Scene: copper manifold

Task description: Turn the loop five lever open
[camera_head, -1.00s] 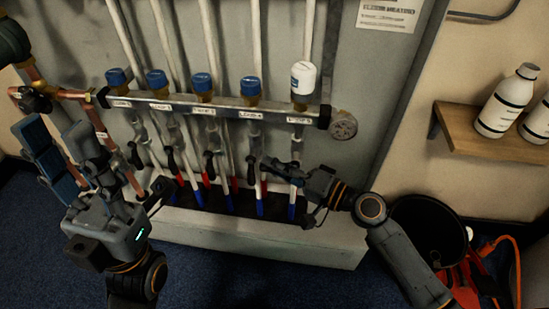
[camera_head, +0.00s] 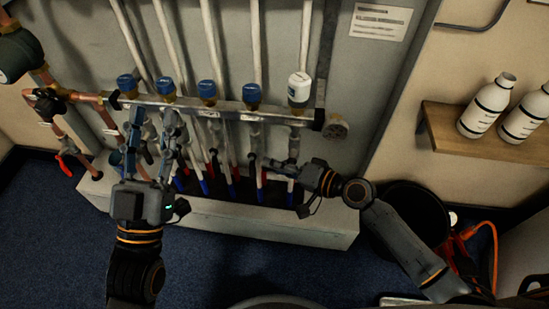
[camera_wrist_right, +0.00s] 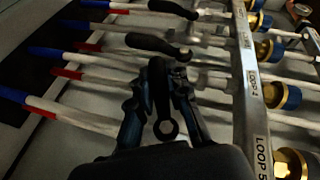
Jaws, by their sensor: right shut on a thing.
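The manifold rail (camera_head: 222,111) runs across the grey panel. Its rightmost port has a white cap (camera_head: 299,88); the others have blue caps. My right gripper (camera_head: 272,165) reaches in from the right, below that port. In the right wrist view, its fingers (camera_wrist_right: 158,103) are shut around a black lever (camera_wrist_right: 165,129), the loop five lever, which lies crosswise to the pipes. The LOOP 5 label (camera_wrist_right: 262,157) shows at lower right. The lever's pivot is partly hidden. My left gripper (camera_head: 155,118) is open and empty, fingers upward, in front of the left loops.
Other black levers (camera_wrist_right: 155,44) lie along their pipes close beside my right gripper. Copper pipes (camera_head: 85,96) stand at left. A shelf (camera_head: 455,137) with white bottles and a black bucket (camera_head: 414,214) are at right.

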